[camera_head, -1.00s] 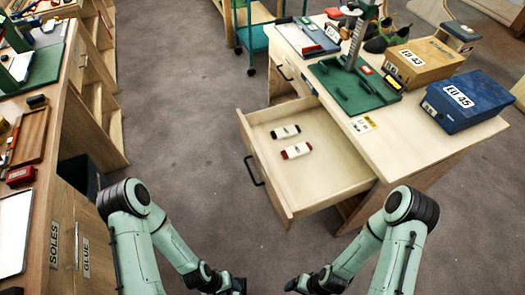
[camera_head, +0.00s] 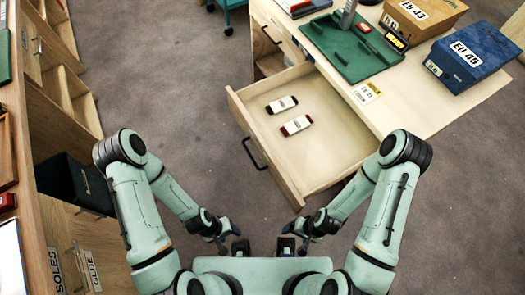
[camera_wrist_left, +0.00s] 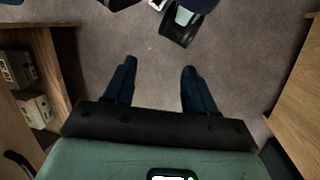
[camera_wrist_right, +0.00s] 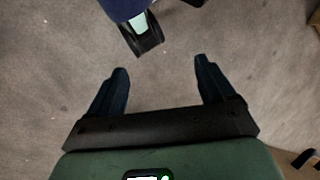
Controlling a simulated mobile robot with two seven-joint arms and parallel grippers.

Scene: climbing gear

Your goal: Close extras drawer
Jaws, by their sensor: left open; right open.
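The open drawer (camera_head: 325,150) sticks out of the light wooden desk toward the lower left. It holds a dark-labelled white item (camera_head: 281,104) and a red-and-white item (camera_head: 295,125). Its black handle (camera_head: 253,153) is on the left front face. No label saying extras is readable on it. My left gripper (camera_head: 240,246) is open and empty, low in front of my body; its spread fingers show in the left wrist view (camera_wrist_left: 155,80). My right gripper (camera_head: 286,246) is open and empty, below the drawer's near corner and apart from it; its fingers show in the right wrist view (camera_wrist_right: 160,80).
On the desk top (camera_head: 440,105) are a green mat (camera_head: 345,47), a blue EU 45 box (camera_head: 470,52) and a tan EU 43 box (camera_head: 425,12). A wooden cabinet with SOLES and GLUE labels (camera_head: 75,270) stands at left. Grey floor (camera_head: 180,90) lies clear between.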

